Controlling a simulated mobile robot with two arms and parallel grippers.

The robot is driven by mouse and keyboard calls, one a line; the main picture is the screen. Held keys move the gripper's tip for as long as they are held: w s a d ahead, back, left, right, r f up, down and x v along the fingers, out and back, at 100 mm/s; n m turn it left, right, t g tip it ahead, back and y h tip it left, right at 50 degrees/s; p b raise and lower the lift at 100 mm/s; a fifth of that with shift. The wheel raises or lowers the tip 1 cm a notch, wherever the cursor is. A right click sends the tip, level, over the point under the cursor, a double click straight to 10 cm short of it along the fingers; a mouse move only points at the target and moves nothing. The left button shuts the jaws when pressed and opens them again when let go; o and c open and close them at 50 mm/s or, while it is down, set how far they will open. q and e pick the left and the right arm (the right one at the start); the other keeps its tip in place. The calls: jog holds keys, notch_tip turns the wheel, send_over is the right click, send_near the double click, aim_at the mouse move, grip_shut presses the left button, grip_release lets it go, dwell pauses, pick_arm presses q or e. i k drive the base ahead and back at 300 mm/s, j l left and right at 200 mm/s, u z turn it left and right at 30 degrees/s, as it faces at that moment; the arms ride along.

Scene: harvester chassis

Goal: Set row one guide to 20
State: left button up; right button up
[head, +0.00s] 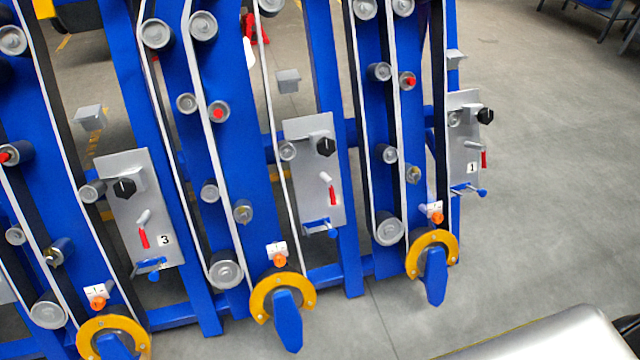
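The row one unit stands at the right end of the blue machine. Its grey panel (462,135) bears a small "1" label (472,168), a black knob (485,116), a red-handled lever (484,159) and a blue-ended lever (481,193) at the bottom. Below and left of it, an orange knob (436,218) sits by a white marked tag (437,207), above a yellow ring (412,257) with a blue pointed piece (435,277). The tag's marks are too small to read, and I cannot tell the guide's setting. Neither gripper is in view.
Similar units stand to the left, including a panel (120,185) labelled "3" and an unlabelled-looking middle panel (316,160). Blue frame bars and belts lie between them. The grey floor (560,210) right of row one is clear. A pale rounded surface fills the bottom right corner.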

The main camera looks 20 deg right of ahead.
aim_at(482, 193)
jog(key=z, duration=1.4)
